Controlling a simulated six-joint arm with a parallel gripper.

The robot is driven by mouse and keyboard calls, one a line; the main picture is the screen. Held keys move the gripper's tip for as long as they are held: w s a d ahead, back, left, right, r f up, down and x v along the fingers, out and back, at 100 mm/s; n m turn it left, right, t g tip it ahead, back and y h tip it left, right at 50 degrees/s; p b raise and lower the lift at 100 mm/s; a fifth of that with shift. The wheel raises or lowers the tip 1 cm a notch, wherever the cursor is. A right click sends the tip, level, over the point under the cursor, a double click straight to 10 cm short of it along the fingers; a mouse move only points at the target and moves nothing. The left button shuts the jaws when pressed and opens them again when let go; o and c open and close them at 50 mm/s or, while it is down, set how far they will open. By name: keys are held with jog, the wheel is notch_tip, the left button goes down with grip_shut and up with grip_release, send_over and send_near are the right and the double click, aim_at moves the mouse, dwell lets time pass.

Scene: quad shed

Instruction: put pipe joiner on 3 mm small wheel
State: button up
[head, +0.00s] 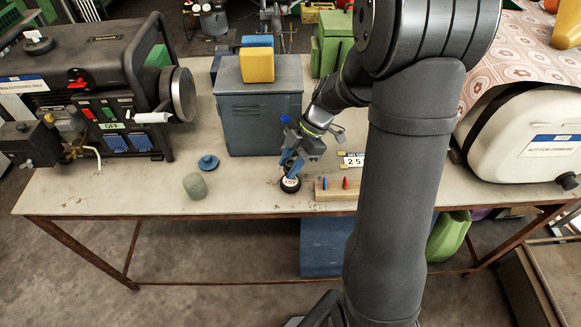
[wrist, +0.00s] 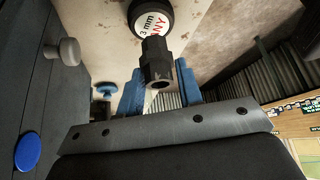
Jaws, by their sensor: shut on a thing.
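The 3 mm small wheel (head: 290,184) lies on the bench near its front edge, a dark rim around a white lettered face. It also shows at the top of the wrist view (wrist: 151,18), with "3 mm" readable. My gripper (head: 293,160) is just above the wheel, its blue fingers pointing down. In the wrist view the fingers (wrist: 160,92) are shut on the pipe joiner (wrist: 156,62), a dark grey hexagonal piece with an open end. The joiner's far end overlaps the wheel's edge in the picture; I cannot tell whether they touch. The joiner is not clear in the head view.
A blue-grey cabinet (head: 262,115) stands behind and left of my gripper. A wooden block (head: 335,193) with small coloured pegs is close on the right. A blue knobbed disc (head: 208,162) and a grey-green cylinder (head: 194,186) stand left, with bare bench between them and the wheel.

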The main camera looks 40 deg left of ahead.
jog(key=shift+f, duration=1.05)
jog(key=shift+f, duration=0.2)
jog(key=o, duration=0.9)
jog(key=shift+o, duration=0.2)
jog(key=shift+r, duration=0.1)
jog(key=v, duration=1.2)
jog(key=shift+r, duration=0.1)
